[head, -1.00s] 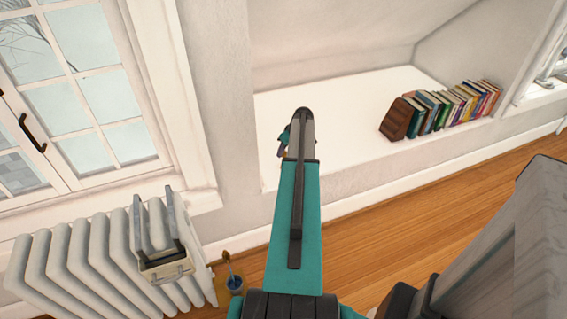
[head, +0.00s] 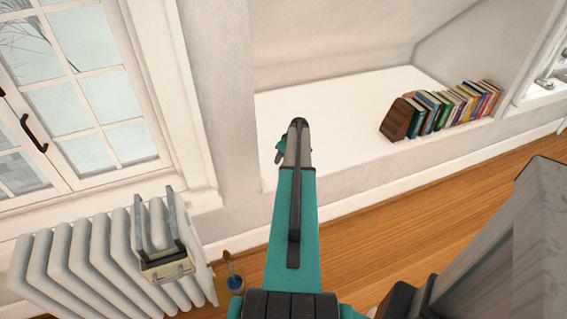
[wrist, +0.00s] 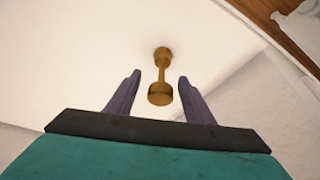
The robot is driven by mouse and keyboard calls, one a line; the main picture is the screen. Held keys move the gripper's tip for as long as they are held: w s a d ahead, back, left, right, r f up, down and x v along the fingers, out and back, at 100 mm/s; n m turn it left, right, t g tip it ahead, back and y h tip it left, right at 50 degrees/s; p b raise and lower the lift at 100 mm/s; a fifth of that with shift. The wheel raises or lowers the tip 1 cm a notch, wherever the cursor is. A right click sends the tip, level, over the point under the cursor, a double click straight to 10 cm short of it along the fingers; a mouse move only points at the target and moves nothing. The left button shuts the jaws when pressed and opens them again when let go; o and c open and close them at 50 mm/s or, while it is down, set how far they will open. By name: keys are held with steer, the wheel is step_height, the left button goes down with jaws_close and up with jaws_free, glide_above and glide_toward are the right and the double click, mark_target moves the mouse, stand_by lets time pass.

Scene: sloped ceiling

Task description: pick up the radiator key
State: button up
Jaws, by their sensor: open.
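The radiator key (wrist: 160,95) is a small brass-coloured piece with a round knob at each end of a thin stem. In the wrist view it lies on the white surface of the alcove ledge (head: 345,115), its near end in the gap between my fingers. My gripper (wrist: 160,77) is open, with one dark finger on each side of the key and neither visibly touching it. How high the fingers are above the ledge, I cannot tell. In the head view my arm hides the key, and only a little of my gripper (head: 280,153) shows past the arm.
A row of books (head: 445,108) leans against a brown bookend (head: 397,120) on the ledge to the right. A white radiator (head: 95,258) with a metal-framed item (head: 167,265) on it stands at lower left. The ledge between arm and books is bare.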

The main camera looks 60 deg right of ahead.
steer(key=shift+x, duration=1.8)
steer(key=shift+s, duration=0.1)
steer(key=c, duration=1.2)
steer(key=shift+o, duration=0.2)
steer(key=shift+r, duration=0.2)
steer(key=shift+r, duration=0.6)
step_height(320, 180, up, 2)
steer(key=shift+a, duration=0.1)
steer(key=s+a+r+b, duration=0.1)
steer(key=s+a+b, duration=0.1)
steer(key=s+a, duration=0.7)
steer(key=s, duration=0.4)
steer(key=shift+r, duration=0.2)
